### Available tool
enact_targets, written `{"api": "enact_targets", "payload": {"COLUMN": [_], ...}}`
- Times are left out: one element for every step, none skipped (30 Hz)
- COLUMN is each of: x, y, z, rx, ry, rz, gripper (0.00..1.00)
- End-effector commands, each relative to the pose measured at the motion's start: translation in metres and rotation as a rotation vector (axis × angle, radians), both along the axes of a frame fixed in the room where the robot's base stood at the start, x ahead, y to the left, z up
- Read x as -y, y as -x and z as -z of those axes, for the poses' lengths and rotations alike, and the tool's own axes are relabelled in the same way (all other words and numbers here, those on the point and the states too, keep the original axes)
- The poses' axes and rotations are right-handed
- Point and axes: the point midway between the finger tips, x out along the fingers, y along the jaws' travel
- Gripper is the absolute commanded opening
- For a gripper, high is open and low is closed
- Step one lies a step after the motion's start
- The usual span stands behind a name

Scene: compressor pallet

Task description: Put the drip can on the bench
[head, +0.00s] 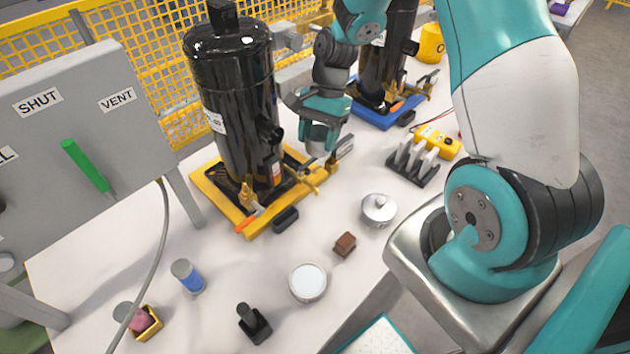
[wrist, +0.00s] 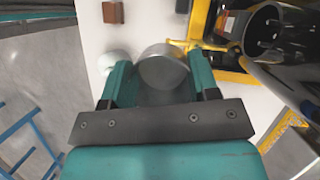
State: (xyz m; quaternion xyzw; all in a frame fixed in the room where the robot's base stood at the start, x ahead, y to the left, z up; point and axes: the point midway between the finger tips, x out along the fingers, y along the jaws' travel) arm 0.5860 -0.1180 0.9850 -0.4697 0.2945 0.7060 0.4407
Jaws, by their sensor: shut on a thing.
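The drip can looks like a plain grey round can (wrist: 166,72). In the wrist view it sits between the two teal fingers of my gripper (wrist: 160,82), which is shut on it. In the head view my gripper (head: 326,148) is just right of the near black compressor, beside the brass fittings of its yellow base. The can is mostly hidden there by the fingers. I cannot tell its exact height above the bench. The bench (head: 225,245) has a white top.
A lidded silver pot (head: 379,209), a brown block (head: 345,244) and a round white-topped tin (head: 308,282) stand in front. The near compressor (head: 235,100) is close on the left. A black rack (head: 413,165) stands right. Bare bench lies between the pot and the yellow base.

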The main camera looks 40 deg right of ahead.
Motion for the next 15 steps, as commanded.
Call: {"api": "enact_targets", "payload": {"x": [-0.001,-0.001,-0.001,-0.001,-0.001,0.0,0.0,0.0,0.0,0.0,0.0,0.0,0.0,0.0,0.0], "y": [0.001,0.001,0.001,0.001,0.001,0.001,0.0,0.0,0.001,0.001,0.0,0.0,0.0,-0.001,0.0], "z": [0.015,0.023,0.034,0.043,0.051,0.061,0.068,0.075,0.082,0.087,0.091,0.096,0.098,0.1,0.103], "rx": [-0.007,-0.007,-0.007,-0.006,-0.007,-0.006,-0.004,-0.004,-0.003,-0.003,-0.001,0.0,0.0,0.001,0.0], "ry": [-0.002,-0.002,-0.002,-0.003,-0.002,-0.001,-0.001,-0.001,-0.001,-0.001,0.0,-0.001,0.0,-0.001,0.0], "rz": [0.0,0.0,-0.001,0.0,0.0,-0.001,-0.001,-0.001,-0.001,-0.001,0.0,-0.001,-0.001,-0.001,-0.001], "gripper": [0.28,0.28,0.28,0.28,0.28,0.28,0.28,0.28,0.28,0.28,0.28,0.28,0.28,0.28,0.28]}}
